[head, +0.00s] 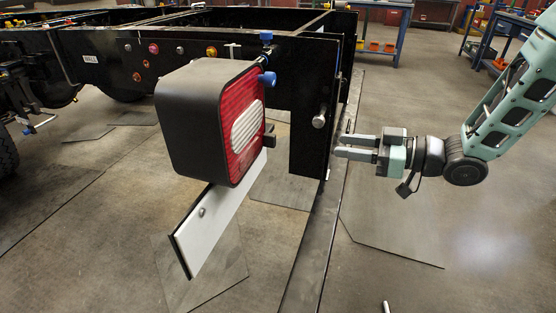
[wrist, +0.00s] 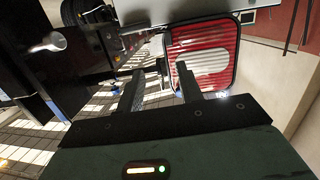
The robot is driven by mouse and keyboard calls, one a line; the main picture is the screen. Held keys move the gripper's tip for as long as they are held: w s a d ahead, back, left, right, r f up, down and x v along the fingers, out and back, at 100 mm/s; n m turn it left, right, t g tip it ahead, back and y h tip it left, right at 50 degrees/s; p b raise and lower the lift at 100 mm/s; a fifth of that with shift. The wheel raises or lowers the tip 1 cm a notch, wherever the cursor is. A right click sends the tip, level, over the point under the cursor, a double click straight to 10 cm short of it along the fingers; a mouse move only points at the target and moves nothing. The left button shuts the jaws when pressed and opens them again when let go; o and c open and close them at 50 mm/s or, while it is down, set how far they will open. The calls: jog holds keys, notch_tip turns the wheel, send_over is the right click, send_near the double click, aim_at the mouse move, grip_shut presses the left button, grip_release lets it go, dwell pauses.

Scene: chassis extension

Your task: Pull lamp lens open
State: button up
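The lamp has a boxy black housing (head: 190,110) and a red lens (head: 237,150) with a white oval patch, facing right in the head view. The lens lies flush against the housing. A small dark tab (head: 269,137) sticks out at the lens's right edge. My gripper (head: 338,146) is to the right of the lamp, pointing left, its fingers apart and empty. In the wrist view, my gripper (wrist: 160,75) shows a gap between its fingers, and the lens (wrist: 222,42) is ahead and to the right. The tab (wrist: 162,66) appears ahead of that gap. Contact is not visible.
A black chassis frame (head: 300,75) stands behind the lamp, and its end plate (head: 312,110) is near my fingertips. Blue knobs (head: 267,79) sit beside the lamp's top. A white plate (head: 220,225) hangs below it.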

jog(key=s+d+f+y, duration=0.1)
jog(key=b, duration=0.3)
send_near(275, 137)
jog(key=shift+n+g+y, duration=0.3)
jog(key=shift+y, duration=0.1)
jog(key=x, duration=0.9)
jog(key=shift+w+a+f, duration=0.1)
jog(key=shift+w+f, duration=0.2)
jog(key=shift+w, duration=0.15)
grip_shut()
